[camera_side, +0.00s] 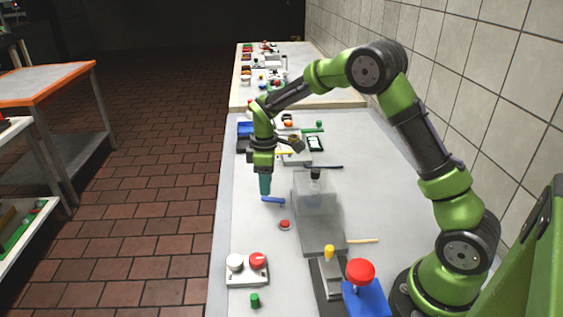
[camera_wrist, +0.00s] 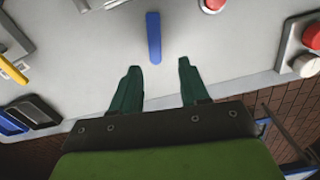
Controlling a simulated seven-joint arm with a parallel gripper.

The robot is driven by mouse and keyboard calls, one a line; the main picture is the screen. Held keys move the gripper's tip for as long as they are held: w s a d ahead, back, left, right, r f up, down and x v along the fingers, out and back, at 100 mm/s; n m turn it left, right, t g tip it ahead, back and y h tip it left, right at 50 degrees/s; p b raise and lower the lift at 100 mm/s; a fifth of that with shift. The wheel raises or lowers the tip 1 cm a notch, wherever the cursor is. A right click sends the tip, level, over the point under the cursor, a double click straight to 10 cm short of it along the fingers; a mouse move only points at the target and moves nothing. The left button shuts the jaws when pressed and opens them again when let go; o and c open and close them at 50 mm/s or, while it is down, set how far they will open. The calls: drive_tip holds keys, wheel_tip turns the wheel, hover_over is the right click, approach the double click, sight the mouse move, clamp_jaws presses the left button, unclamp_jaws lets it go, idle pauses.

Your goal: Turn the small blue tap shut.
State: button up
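The small blue tap shows as a short blue handle (camera_side: 273,200) low on the grey worktop, near its left edge. In the wrist view the blue handle (camera_wrist: 154,38) is a narrow upright bar just beyond my fingertips, roughly in line with the gap between them. My gripper (camera_wrist: 158,68) is open, with two dark green fingers apart and nothing between them. In the side view my gripper (camera_side: 265,192) points down, close above the tap's left end. I cannot tell whether a finger touches the handle.
A red button (camera_side: 285,225) sits just in front of the tap. A clear box on a grey base (camera_side: 320,235) stands to its right. A white panel with a white and a red knob (camera_side: 247,280) lies nearer the camera. A blue tray (camera_wrist: 32,112) shows at the wrist view's left.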

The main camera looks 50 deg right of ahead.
sight(267, 199)
wheel_tip(267, 199, up, 12)
drive_tip(key=s+a+r+m+t, duration=0.2)
drive_tip(key=s+m, duration=0.3)
drive_tip(key=s, duration=0.5)
drive_tip(key=s+a+r+m+t+y, duration=0.1)
drive_tip(key=s+a+m+t, duration=0.2)
drive_tip(key=s+m, duration=0.3)
drive_tip(key=shift+s+a+r+m+y, duration=0.35)
drive_tip(key=shift+s+a, duration=0.35)
drive_tip(key=shift+s, duration=1.35)
